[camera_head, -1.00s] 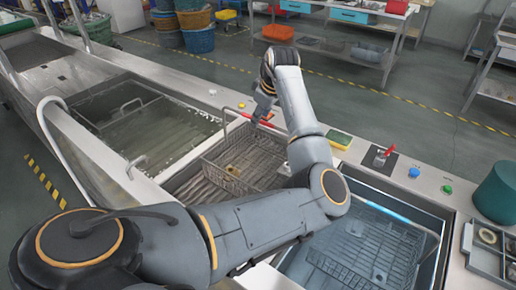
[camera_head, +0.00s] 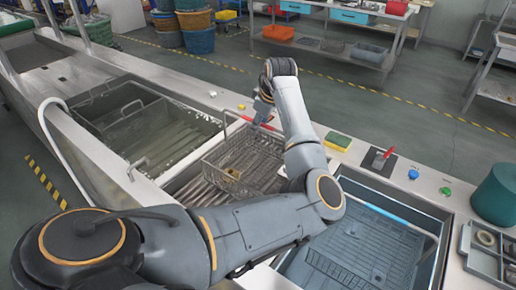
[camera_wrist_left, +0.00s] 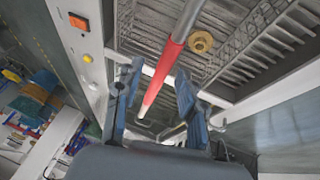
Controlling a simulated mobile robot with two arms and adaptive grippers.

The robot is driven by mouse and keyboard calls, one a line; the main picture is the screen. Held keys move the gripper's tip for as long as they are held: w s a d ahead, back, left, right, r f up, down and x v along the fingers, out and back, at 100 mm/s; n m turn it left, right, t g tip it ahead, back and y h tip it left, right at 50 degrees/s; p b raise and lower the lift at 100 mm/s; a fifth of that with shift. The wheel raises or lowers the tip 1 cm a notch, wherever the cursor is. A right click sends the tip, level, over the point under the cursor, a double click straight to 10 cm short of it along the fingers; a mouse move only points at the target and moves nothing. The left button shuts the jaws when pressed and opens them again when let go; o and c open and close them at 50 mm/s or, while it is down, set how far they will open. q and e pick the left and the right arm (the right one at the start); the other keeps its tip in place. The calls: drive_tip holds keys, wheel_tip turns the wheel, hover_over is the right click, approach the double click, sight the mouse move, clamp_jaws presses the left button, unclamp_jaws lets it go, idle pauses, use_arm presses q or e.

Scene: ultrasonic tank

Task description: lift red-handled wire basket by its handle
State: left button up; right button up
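The wire basket (camera_head: 222,160) sits in the middle tank, and its red handle (camera_head: 247,119) rises at the far side. A brass-coloured piece (camera_head: 233,173) lies in the basket and also shows in the left wrist view (camera_wrist_left: 201,42). My left gripper (camera_head: 262,115) is at the red handle. In the left wrist view, the red handle (camera_wrist_left: 163,70) runs between the two spread fingers of my left gripper (camera_wrist_left: 155,95), with a gap visible beside it. My right gripper is not in view.
The left tank (camera_head: 150,125) holds liquid and another wire basket. The right tank (camera_head: 365,240) holds a basket with a blue handle (camera_head: 388,214).

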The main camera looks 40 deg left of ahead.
use_arm(q)
clamp_jaws()
idle(0.4)
drive_tip(key=shift+w+a+r+b, duration=0.1)
drive_tip(key=shift+r+b, duration=0.05)
drive_tip(key=shift+b, duration=0.4)
wheel_tip(320, 180, up, 20)
drive_tip(key=p, duration=0.9)
